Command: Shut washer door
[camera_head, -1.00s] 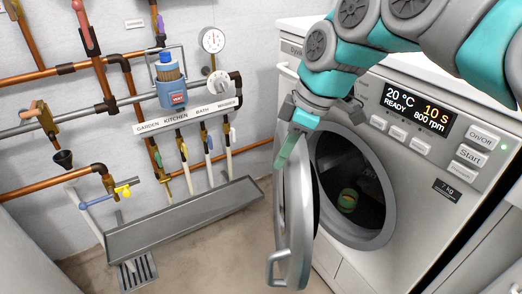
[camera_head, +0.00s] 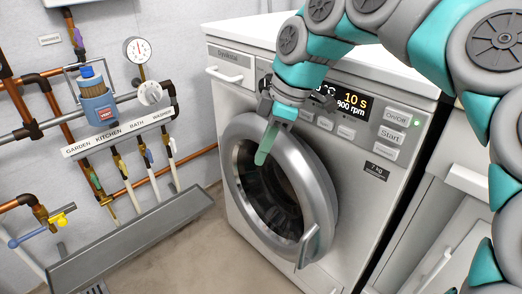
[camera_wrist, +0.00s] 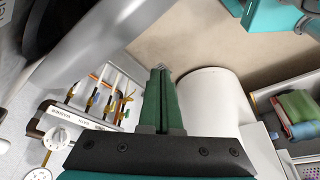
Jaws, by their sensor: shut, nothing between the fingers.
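The washer (camera_head: 345,180) stands at the right of the wall pipes. Its round door (camera_head: 318,185), with a grey ring and dark glass, is swung across the opening, close to the front panel; I cannot tell whether it is fully shut. The door's handle (camera_head: 309,246) is at its lower right. My gripper (camera_head: 262,158) is shut and empty, its green fingers in front of the door's upper part; I cannot tell if they touch it. The wrist view shows the closed fingers (camera_wrist: 160,78) and a grey curved edge at upper left.
Pipes with labelled valves and a grey trough (camera_head: 135,240) are at the left. A white cabinet (camera_head: 440,225) stands right of the washer. The wrist view shows a white rounded object (camera_wrist: 212,105) and a box holding coloured cloths (camera_wrist: 298,112).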

